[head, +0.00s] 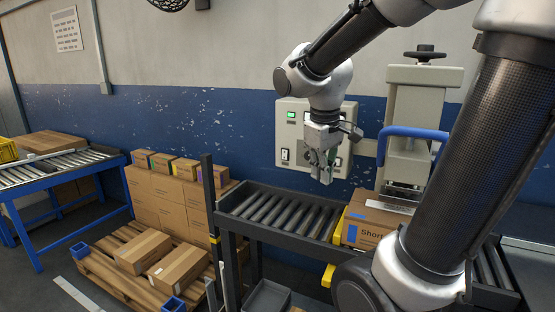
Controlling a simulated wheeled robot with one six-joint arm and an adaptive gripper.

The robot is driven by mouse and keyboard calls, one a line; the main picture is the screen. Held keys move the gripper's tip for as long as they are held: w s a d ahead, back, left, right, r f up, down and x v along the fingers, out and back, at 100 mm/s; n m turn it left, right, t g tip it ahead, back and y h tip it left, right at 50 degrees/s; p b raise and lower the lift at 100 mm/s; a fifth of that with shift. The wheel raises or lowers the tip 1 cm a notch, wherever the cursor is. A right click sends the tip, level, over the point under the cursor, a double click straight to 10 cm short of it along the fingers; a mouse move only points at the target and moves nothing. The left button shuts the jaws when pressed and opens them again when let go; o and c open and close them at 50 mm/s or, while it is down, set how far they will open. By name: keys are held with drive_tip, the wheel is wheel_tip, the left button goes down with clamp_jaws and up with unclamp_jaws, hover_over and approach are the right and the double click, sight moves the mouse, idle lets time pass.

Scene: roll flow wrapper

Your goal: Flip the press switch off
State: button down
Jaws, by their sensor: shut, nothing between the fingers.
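A light grey control panel (284,135) is fixed to the blue and grey wall behind the roller conveyor. A green lamp (291,115) glows at its upper left. A switch (285,154) with a dark part shows at its lower left. My gripper (325,178) hangs in front of the panel's right part, fingers pointing down, shut and empty. It hides much of the panel there, including most of a dark round part. A small dark part (338,161) shows just right of the fingers. I cannot tell which switch belongs to the press, or its position.
A press (407,105) with a blue handle (412,133) stands right of the panel. Below, a roller conveyor (228,214) carries a cardboard box (365,222) near a yellow guide. Stacked boxes (165,195) on a pallet (110,275) stand left. My arm covers the right side.

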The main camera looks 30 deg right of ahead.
sight(285, 155)
drive_tip(key=w+d+f+n+t+h, duration=0.1)
drive_tip(key=w+f+n+h, duration=0.1)
drive_tip(key=w+n, duration=0.9)
drive_tip(key=w+d+f+n+t+h, duration=0.1)
drive_tip(key=w+n, duration=1)
drive_tip(key=w, duration=1.4)
drive_tip(key=shift+w+d+f+n+t+h, duration=0.25)
drive_tip(key=shift+f+t+h, duration=0.25)
drive_tip(key=shift+f+h, duration=0.35)
drive_tip(key=w+d+r+x, duration=0.1)
drive_tip(key=x, duration=1.1)
drive_tip(key=shift+w+d, duration=0.4)
drive_tip(key=shift+d, duration=0.1)
